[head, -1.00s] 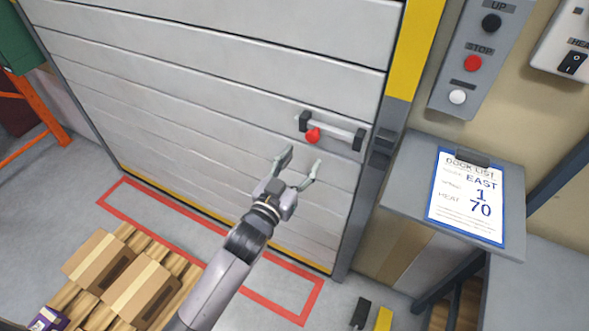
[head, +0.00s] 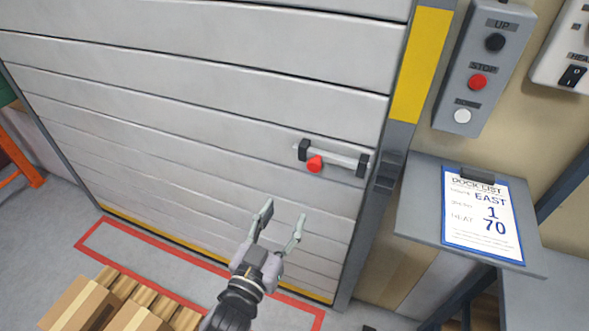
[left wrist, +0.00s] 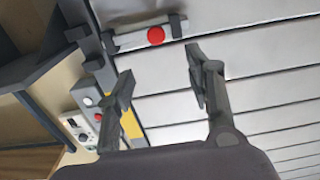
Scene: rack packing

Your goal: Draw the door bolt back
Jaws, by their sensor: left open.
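The door bolt (head: 340,157) is a light metal bar in two dark brackets near the right edge of the grey slatted door (head: 200,110). A red knob (head: 315,164) sits on it beside the left bracket. In the left wrist view the bolt (left wrist: 137,39) and its red knob (left wrist: 156,35) show beyond the fingers. My left gripper (head: 282,219) is open and empty, below and a little left of the knob, apart from it. It also shows in the left wrist view (left wrist: 158,84). My right gripper is not in view.
Right of the door is a control box (head: 482,65) with UP, STOP and a lower button. A dock list (head: 482,215) lies on a grey shelf (head: 420,205). Cardboard boxes (head: 75,305) on a pallet stand lower left. A red floor outline (head: 100,228) runs before the door.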

